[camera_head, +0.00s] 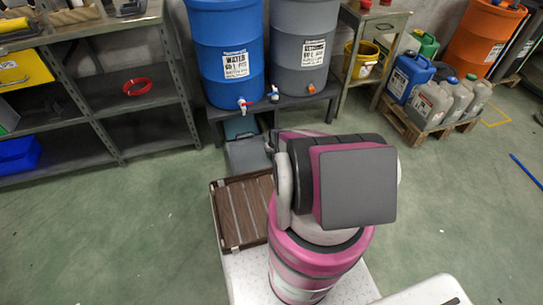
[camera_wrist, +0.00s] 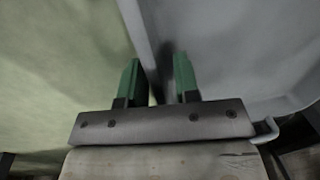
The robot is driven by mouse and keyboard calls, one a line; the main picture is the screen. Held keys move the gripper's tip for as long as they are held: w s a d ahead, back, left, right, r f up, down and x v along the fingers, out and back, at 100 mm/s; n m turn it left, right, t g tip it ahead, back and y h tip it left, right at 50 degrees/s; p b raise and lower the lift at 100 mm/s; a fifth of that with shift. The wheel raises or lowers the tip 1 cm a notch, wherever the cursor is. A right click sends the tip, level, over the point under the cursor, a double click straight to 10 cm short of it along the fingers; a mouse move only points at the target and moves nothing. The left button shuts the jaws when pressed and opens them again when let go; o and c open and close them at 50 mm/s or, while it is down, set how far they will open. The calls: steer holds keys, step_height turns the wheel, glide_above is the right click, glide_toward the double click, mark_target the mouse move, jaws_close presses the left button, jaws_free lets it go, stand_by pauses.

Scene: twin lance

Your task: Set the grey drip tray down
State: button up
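The grey drip tray (camera_head: 247,156) shows in the head view in front of the barrel stand, partly hidden by my arm. In the wrist view its grey inside (camera_wrist: 235,55) fills the right side, and its pale wall runs between my fingers. My gripper (camera_wrist: 157,65) has one green finger on each side of that wall and appears closed on it. My arm hides the gripper in the head view. Whether the tray's underside touches anything cannot be seen.
A blue barrel (camera_head: 226,45) and a grey barrel (camera_head: 301,45) with taps stand on a low dark stand (camera_head: 315,92). A teal-grey container (camera_head: 240,127) is below the taps. Shelving (camera_head: 150,95) is left, jerrycans on a pallet (camera_head: 428,133) right. Green floor (camera_head: 120,225) is clear at left.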

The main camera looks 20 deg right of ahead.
step_height(320, 180, up, 12)
steer(key=d+f, duration=0.1)
steer(key=d, duration=0.1)
steer(key=s+a+r, duration=0.5)
steer(key=s+r, duration=0.3)
steer(key=r, duration=0.6)
steer(key=s+a+r+h, duration=0.1)
steer(key=s+a+r, duration=0.4)
steer(key=r, duration=0.9)
steer(key=s+a+r, duration=0.5)
steer(key=s+r, duration=0.6)
steer(key=r, duration=0.3)
steer(key=shift+r+h, duration=0.2)
steer(key=shift+h, duration=0.1)
steer(key=shift+d, duration=0.1)
